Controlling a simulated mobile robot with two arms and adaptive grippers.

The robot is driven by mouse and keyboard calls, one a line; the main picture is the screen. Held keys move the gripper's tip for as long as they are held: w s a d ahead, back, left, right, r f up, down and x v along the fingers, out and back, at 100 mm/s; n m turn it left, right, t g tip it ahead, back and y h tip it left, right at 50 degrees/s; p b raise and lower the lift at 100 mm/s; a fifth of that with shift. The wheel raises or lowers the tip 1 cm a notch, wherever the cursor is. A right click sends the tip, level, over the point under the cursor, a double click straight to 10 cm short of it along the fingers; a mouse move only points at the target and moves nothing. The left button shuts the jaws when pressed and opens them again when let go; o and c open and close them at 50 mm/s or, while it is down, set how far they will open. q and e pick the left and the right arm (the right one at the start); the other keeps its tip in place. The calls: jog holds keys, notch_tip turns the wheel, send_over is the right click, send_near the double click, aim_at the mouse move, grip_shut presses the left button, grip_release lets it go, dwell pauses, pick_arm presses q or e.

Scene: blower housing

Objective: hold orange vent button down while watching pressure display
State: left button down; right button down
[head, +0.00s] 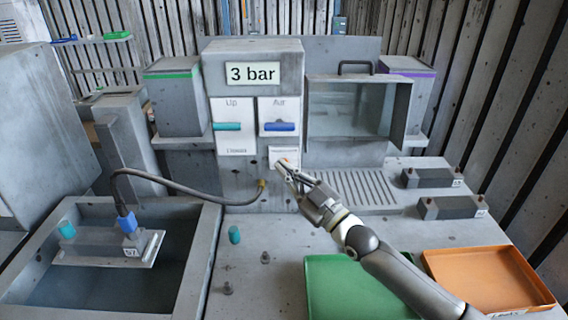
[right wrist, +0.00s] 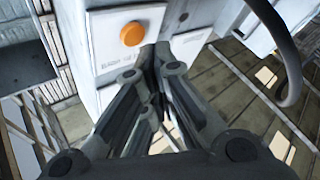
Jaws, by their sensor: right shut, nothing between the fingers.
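The orange vent button (right wrist: 132,34) is round and sits on a white plate (right wrist: 112,45) in the right wrist view. In the head view my right gripper (head: 281,164) mostly covers it, on the front of the grey housing. My right gripper is shut and empty. In the right wrist view its fingertips (right wrist: 156,50) appear just right of and below the button; I cannot tell whether they touch the panel. The pressure display (head: 253,74) reads "3 bar" and is unobstructed. My left gripper is not in view.
Above the button are a teal lever (head: 228,126) and a blue lever (head: 280,126). A dark hose (head: 175,184) runs to a block in the sunken basin (head: 209,265). A green tray (head: 350,290) and an orange tray (head: 490,278) lie near my right arm.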

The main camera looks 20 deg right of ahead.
jog(key=shift+w, duration=0.1)
jog(key=shift+w+d, duration=0.15)
jog(key=shift+w, duration=0.2)
jog(key=shift+w+d+b, duration=0.1)
jog(key=shift+w+b, duration=0.25)
jog(key=shift+b, duration=0.1)
dwell(0.5)
dwell(2.9)
jog(key=shift+s+a+p, duration=0.2)
jog(key=shift+s+p, duration=0.45)
jog(key=shift+s, duration=0.15)
jog(key=shift+s+a+p, duration=0.25)
jog(key=shift+s+p, duration=0.3)
jog(key=shift+s, duration=0.25)
jog(key=shift+s+a+p, duration=0.2)
jog(key=shift+s+p, duration=0.35)
jog(key=shift+s, duration=0.25)
jog(key=shift+s+a+p, duration=0.25)
jog(key=shift+s+p, duration=0.3)
jog(key=shift+s, duration=0.25)
